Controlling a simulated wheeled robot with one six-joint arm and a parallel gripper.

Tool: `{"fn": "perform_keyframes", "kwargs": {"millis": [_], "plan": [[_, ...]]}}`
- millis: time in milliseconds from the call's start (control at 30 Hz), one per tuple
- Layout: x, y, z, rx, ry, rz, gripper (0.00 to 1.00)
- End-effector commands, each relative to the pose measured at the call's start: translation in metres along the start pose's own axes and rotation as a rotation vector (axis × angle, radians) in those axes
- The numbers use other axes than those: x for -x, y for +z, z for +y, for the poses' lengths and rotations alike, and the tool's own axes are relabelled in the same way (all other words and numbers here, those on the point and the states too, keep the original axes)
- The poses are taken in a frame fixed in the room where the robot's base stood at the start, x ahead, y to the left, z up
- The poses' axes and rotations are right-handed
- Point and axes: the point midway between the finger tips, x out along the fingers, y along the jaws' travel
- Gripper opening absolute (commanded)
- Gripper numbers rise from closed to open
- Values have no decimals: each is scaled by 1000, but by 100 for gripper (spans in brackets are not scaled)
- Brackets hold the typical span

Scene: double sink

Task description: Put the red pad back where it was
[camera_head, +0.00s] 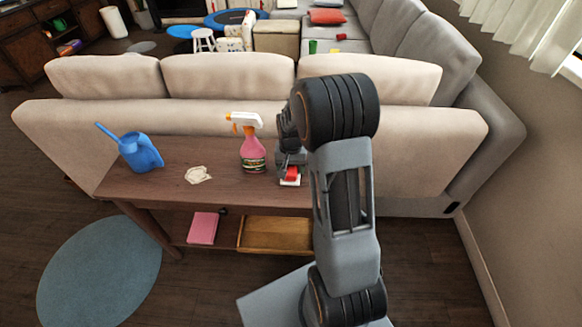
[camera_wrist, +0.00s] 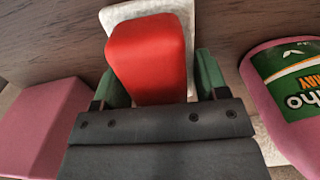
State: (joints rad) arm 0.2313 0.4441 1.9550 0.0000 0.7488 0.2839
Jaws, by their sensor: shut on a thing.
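The red pad (camera_wrist: 148,55) sits between the green fingertips of my gripper (camera_wrist: 155,80) in the wrist view, and the gripper is shut on it. In the head view the pad (camera_head: 291,173) shows as a small red patch below my gripper (camera_head: 290,162), over the wooden table's front part. A white slab (camera_wrist: 118,13) shows just behind or under the pad; it also shows in the head view (camera_head: 289,183). I cannot tell whether pad and slab touch. My arm hides the table to the right.
A pink spray bottle (camera_head: 252,152) stands close left of my gripper. A pale flat piece (camera_head: 198,175) and a blue watering can (camera_head: 140,151) are farther left on the table (camera_head: 170,185). A pink block (camera_wrist: 40,125) is near the gripper in the wrist view. A sofa (camera_head: 220,115) stands behind.

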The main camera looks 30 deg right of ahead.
Motion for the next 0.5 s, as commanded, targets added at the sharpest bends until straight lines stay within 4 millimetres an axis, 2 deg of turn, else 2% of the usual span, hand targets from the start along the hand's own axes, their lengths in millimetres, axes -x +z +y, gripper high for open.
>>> {"fn": "perform_keyframes", "kwargs": {"millis": [67,100,333,500], "plan": [[-4,0,0,0,0,-1,29],[-2,0,0,0,0,0,71],[-2,0,0,0,0,-1,92],[-2,0,0,0,0,-1,92]]}}
